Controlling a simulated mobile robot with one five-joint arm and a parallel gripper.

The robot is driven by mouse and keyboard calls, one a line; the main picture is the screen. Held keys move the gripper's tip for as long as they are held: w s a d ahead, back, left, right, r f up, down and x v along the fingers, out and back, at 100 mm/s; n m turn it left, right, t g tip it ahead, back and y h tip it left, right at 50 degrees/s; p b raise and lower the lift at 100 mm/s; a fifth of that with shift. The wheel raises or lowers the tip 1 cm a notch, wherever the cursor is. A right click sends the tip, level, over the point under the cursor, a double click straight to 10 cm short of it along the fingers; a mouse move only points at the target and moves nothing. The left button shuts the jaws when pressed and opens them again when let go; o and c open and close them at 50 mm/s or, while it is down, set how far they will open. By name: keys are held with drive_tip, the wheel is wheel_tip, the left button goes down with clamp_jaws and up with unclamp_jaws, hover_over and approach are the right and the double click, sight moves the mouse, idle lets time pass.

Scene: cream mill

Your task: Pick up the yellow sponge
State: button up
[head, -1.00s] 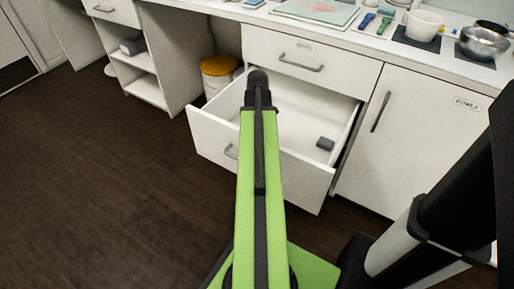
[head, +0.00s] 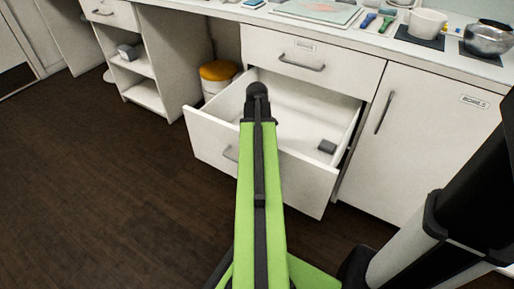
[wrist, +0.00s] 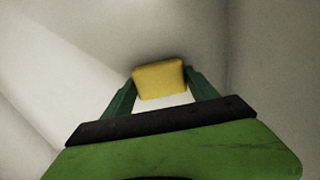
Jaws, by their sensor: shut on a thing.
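The yellow sponge (wrist: 160,79) shows in the wrist view between the two dark green fingers of my gripper (wrist: 161,90). The fingers are shut on it, one at its left side and one at its right. Pale drawer surfaces lie around it. In the head view my green arm reaches over the open white drawer (head: 310,185). The sponge and the fingertips are hidden behind the arm there.
A small grey block (head: 327,146) lies in the drawer's right part. A bin with a yellow lid (head: 218,71) stands behind the drawer on the left. A shut drawer (head: 290,58) and the counter with bowls (head: 426,22) are above. A cabinet door (head: 410,140) is at the right.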

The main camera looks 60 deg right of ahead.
drive_tip(key=shift+c, duration=0.4)
drive_tip(key=shift+r+p, duration=0.5)
wheel_tip(320, 180, up, 4)
drive_tip(key=p, duration=0.4)
drive_tip(key=s+d+r+p, duration=0.3)
drive_tip(key=s+r+p, duration=0.3)
drive_tip(key=s, duration=0.5)
drive_tip(key=shift+s, duration=0.15)
